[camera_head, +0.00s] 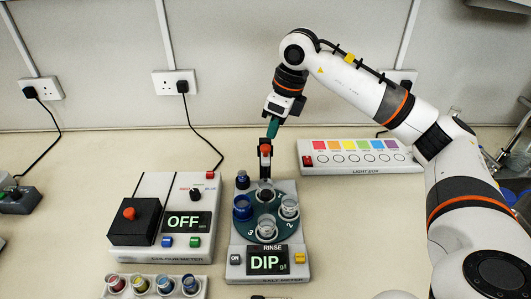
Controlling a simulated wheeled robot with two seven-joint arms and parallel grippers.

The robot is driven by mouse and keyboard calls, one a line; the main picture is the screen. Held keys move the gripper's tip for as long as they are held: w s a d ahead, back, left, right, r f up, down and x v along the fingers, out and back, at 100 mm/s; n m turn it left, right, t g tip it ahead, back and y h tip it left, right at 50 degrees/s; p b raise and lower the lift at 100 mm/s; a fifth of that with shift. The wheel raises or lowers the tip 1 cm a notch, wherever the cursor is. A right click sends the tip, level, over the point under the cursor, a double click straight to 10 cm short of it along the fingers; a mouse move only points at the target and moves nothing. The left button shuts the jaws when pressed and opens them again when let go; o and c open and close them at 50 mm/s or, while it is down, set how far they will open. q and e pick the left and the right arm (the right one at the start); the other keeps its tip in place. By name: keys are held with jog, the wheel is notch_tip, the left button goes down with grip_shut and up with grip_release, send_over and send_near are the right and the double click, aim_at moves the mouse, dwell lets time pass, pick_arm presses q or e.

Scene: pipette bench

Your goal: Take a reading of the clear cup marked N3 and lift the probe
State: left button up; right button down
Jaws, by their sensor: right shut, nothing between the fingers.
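The salt meter (236,277) stands at the middle front, its display (268,262) reading "DIP". Its dark green turntable (252,222) carries a blue cup (242,208) at left, a clear cup (290,207) at right, a clear cup (267,227) at the front and a cup at the back below the probe. Digits 3 and 2 show on the turntable; I cannot read an N3 mark. The probe (265,163), dark with a red top, stands over the back cup; whether its tip is dipped is unclear. My right gripper (272,131) is shut and empty, just above the red top. My left gripper is out of view.
The colour meter (184,185) with an "OFF" display stands close to the left. A rack (127,294) of small coloured cups is in front of it. The light box (345,145) lies at the back right. Glassware (510,165) is at the far right. Bench right of the meter is clear.

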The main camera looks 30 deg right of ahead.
aim_at(267, 147)
jog(key=b+x, duration=0.1)
jog(key=x, duration=0.2)
jog(key=shift+f, duration=0.25)
jog(key=b+x, duration=0.2)
jog(key=x, duration=0.1)
jog(key=b+x, duration=0.1)
jog(key=b, duration=0.1)
jog(key=shift+s+d+f, duration=0.3)
jog(key=s+d, duration=0.1)
jog(key=s+r, duration=0.1)
jog(key=shift+s+d, duration=0.25)
jog(key=shift+d, duration=0.15)
